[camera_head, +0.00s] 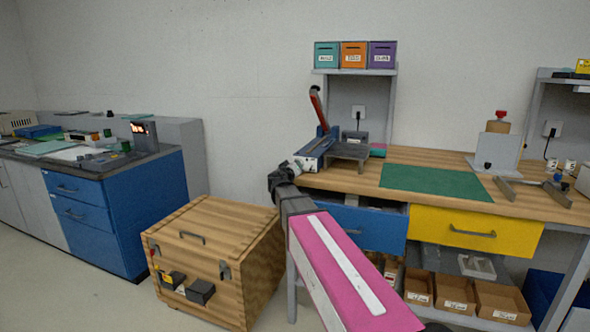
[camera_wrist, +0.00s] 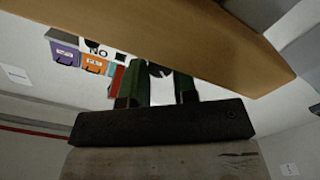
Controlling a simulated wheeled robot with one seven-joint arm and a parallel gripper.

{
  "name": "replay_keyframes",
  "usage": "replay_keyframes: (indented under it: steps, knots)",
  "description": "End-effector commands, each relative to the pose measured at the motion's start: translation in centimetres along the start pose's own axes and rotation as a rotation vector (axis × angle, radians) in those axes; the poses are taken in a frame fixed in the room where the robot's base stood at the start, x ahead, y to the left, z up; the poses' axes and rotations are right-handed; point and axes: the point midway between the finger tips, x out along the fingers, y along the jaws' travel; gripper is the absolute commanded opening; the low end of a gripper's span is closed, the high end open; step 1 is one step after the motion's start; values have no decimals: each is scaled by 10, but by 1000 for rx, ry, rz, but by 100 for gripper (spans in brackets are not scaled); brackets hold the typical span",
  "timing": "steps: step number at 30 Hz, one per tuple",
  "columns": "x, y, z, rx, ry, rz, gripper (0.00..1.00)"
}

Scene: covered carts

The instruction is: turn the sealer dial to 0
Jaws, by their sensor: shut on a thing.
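My gripper (camera_head: 297,167) is at the sealer's front end, at the bench's left edge. My gripper hides the dial in the head view. In the wrist view, which is upside down, my gripper's dark green fingers (camera_wrist: 160,84) reach to a pale face with black lettering. They are shut on a small dark piece between their tips, apparently the dial (camera_wrist: 156,69). Its pointer and scale are too small to read.
The workbench (camera_head: 430,163) carries a green mat (camera_head: 435,182); its brown edge (camera_wrist: 190,45) lies close to my gripper in the wrist view. A wooden crate (camera_head: 212,255) stands on the floor at left. Coloured bins (camera_head: 354,55) sit on the shelf above.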

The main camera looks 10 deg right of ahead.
Motion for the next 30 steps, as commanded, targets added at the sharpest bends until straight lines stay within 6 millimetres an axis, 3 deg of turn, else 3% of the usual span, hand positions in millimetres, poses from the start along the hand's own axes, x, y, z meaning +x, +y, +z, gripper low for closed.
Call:
replay_keyframes:
  steps: [15, 30]
  knots:
    - [0, 0, 0, -459, 0, -1, 3]
    - [-1, 0, 0, -672, 0, -1, 3]
